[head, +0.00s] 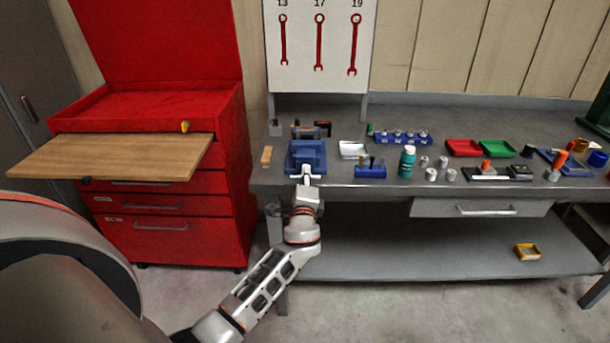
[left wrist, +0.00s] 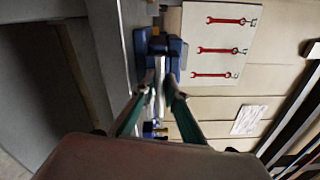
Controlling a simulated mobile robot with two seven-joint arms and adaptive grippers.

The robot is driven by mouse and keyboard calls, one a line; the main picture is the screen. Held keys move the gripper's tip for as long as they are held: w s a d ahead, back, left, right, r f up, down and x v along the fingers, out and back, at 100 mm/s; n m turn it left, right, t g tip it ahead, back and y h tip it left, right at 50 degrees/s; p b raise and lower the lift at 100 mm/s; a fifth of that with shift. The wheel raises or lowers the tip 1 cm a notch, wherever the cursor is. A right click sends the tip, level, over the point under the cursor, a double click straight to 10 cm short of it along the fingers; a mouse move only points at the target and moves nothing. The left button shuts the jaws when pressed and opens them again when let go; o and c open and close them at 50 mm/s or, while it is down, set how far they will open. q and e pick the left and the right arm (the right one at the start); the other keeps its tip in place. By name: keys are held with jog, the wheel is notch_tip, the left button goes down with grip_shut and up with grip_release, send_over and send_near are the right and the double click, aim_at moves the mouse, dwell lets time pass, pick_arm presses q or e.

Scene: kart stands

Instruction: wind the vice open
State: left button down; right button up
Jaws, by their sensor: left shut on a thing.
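The blue vice (head: 308,153) sits at the front left of the grey workbench. Its pale metal handle (head: 302,174) shows at the front of it. My left gripper (head: 306,182) is at the front of the vice and shut on the handle. In the left wrist view, the fingers of my left gripper (left wrist: 161,92) lie on both sides of the silver handle (left wrist: 160,76), with the blue vice (left wrist: 175,56) beyond. The gap between the vice's jaws is too small to judge. My right gripper is not in view.
A red tool cabinet (head: 185,210) with a wooden top board (head: 110,157) stands left of the bench. Right of the vice are a blue holder (head: 370,171), a teal bottle (head: 407,160), and red (head: 463,147) and green (head: 497,148) trays. A tool board (head: 320,75) hangs behind.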

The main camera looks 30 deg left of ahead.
pick_arm(q)
jog(key=c, duration=2)
grip_release()
jog(key=shift+c, duration=0.2)
jog(key=v, duration=1.2)
jog(key=shift+s+f, duration=0.1)
jog(key=s+d+f+n+g+h, duration=0.1)
jog(key=s+d+f+n+h, duration=0.1)
jog(key=s+d+f+h, duration=0.45)
jog(key=s+d+f+n+g+h, duration=0.1)
jog(key=s+f, duration=0.2)
jog(key=f, duration=0.7)
jog(key=s+d+f+n+g+h, duration=0.1)
jog(key=s+d+f+n+h, duration=0.1)
jog(key=s, duration=0.5)
jog(key=s+d+f+n+g+h, duration=0.1)
jog(key=s+d+f+n+h, duration=0.2)
jog(key=s+d+f+n, duration=0.1)
jog(key=s+d+f, duration=0.1)
jog(key=s+d, duration=0.1)
jog(key=s, duration=0.1)
jog(key=shift+d+f+n, duration=0.3)
jog(key=shift+d+n, duration=0.1)
